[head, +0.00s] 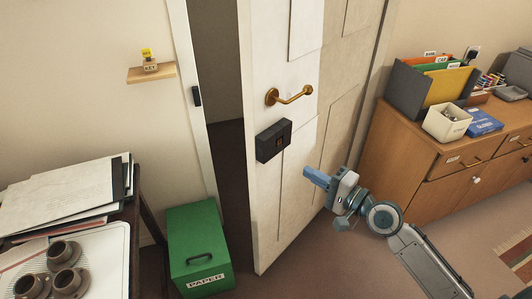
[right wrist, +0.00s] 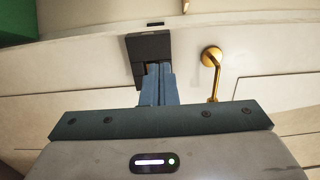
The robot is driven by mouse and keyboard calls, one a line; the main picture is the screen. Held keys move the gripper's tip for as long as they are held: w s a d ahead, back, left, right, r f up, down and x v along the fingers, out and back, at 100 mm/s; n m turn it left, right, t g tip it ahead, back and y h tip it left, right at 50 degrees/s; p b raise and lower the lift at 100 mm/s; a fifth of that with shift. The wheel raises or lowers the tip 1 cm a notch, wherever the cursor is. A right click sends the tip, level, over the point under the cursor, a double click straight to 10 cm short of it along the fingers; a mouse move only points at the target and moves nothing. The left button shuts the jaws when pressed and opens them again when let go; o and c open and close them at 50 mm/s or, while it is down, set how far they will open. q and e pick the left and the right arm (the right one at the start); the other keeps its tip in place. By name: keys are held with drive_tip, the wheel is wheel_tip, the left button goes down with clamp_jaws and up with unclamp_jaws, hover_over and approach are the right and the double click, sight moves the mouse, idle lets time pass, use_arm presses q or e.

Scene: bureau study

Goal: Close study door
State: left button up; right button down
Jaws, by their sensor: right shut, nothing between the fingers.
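The study door (head: 285,180) is a pale panelled door standing ajar, with a dark gap between its free edge and the left door frame (head: 192,100). It has a brass lever handle (head: 290,95) and a black lock box (head: 273,141) below it. My right gripper (head: 308,172) is shut and empty, in front of the door, lower right of the lock box. In the right wrist view its blue fingers (right wrist: 158,85) point toward the lock box (right wrist: 150,55), with the brass handle (right wrist: 211,60) to the right. I cannot tell whether the fingertips touch the door. My left gripper is not in view.
A green paper bin (head: 200,245) stands on the floor left of the gap. A table with papers (head: 65,195) and cups is at the left. A wooden cabinet (head: 415,160) with files and boxes stands at the right. A small shelf (head: 151,73) hangs on the left wall.

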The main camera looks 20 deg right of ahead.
sight(264, 147)
drive_tip(key=p+x, duration=0.2)
drive_tip(key=x, duration=1)
drive_tip(key=shift+w+a+r+p, duration=0.15)
drive_tip(key=shift+w+a+p, duration=0.1)
drive_tip(key=shift+p, duration=0.15)
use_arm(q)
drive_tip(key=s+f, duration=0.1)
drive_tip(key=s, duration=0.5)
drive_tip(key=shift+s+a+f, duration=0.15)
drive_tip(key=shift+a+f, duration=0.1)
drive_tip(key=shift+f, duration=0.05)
use_arm(e)
drive_tip(key=shift+w+a, duration=0.2)
drive_tip(key=shift+w, duration=0.1)
